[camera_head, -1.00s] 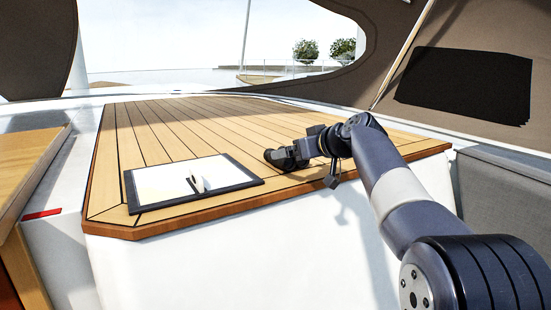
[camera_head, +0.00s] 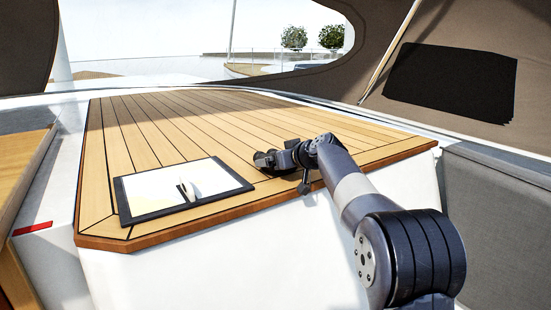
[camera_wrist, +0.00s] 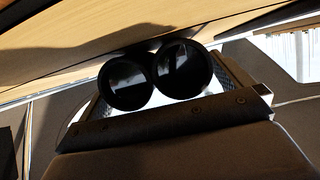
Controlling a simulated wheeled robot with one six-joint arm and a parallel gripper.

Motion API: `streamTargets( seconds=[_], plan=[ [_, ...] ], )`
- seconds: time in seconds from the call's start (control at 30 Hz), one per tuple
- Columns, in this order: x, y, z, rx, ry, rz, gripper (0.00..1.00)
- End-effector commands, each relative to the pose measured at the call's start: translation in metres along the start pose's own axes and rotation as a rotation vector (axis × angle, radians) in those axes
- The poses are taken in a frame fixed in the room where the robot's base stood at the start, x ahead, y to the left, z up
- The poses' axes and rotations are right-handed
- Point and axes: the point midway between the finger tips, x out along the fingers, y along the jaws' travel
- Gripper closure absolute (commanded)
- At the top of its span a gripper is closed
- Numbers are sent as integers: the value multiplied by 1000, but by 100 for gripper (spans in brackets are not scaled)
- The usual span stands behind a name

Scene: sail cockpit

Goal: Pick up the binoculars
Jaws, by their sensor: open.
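The black binoculars (camera_head: 263,160) lie on the teak table near its front edge, in front of my gripper in the head view. In the wrist view, the binoculars (camera_wrist: 125,84) show two round dark lenses side by side. My gripper (camera_head: 284,157) is low at the tabletop, partly hiding the binoculars in the head view. In the wrist view my gripper (camera_wrist: 160,80) is open, with one finger on each side of the binoculars. I cannot tell whether either finger touches them.
A dark-edged chart board (camera_head: 130,203) with a white sheet and a small upright light object lies left of the binoculars. The teak table (camera_head: 170,130) is clear behind them. A grey padded seat side (camera_head: 490,195) stands on the right.

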Motion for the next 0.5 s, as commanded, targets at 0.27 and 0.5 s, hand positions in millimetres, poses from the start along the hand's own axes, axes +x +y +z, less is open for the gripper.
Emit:
streamTargets(
  seconds=[0.27, 0.5],
  plan=[
    [0, 0, 0, 0, 0, 0, 11],
    [0, 0, 0, 0, 0, 0, 31]
  ],
)
